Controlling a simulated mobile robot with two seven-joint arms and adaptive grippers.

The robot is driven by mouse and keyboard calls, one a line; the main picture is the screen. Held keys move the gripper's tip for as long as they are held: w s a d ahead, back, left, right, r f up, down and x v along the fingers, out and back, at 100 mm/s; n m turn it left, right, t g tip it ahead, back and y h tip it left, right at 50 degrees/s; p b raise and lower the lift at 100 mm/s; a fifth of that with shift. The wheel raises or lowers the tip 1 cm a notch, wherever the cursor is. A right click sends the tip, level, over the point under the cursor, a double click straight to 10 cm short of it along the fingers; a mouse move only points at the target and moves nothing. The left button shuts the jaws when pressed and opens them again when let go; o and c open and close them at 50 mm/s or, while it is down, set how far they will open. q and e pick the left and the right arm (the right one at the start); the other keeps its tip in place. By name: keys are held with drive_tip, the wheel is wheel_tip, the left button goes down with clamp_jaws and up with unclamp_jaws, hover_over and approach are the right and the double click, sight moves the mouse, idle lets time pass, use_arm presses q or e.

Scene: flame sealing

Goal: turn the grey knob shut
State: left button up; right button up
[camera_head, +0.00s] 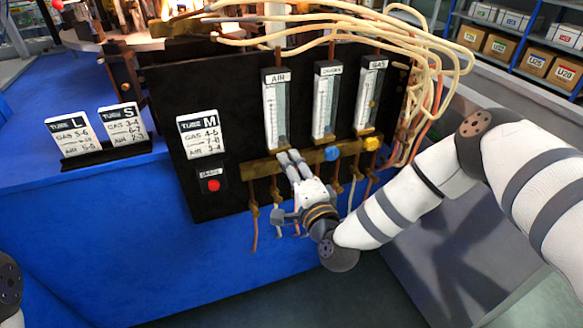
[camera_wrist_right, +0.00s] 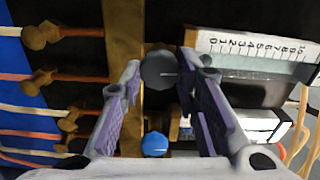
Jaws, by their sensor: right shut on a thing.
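The grey knob (camera_wrist_right: 158,70) sits on the brass bar (camera_wrist_right: 122,40) in the right wrist view, between the two fingertips. My right gripper (camera_head: 289,156) reaches the bar just under the AIR flowmeter (camera_head: 276,110) and is shut on the grey knob. In the head view its fingers hide the knob. The flowmeter's numbered scale (camera_wrist_right: 255,48) lies beside the fingers in the right wrist view. My left gripper is not in view.
A blue knob (camera_head: 332,153) and a yellow knob (camera_head: 371,144) sit to the right on the same bar. Thin hoses (camera_head: 254,235) hang below it. A red button (camera_head: 213,185) is on the black panel. Tube cards (camera_head: 125,119) stand on the blue bench at left.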

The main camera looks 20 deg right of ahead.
drive_tip(key=o, duration=1.1)
drive_tip(key=shift+o, duration=0.2)
drive_tip(key=s, duration=1.2)
drive_tip(key=shift+d, duration=0.15)
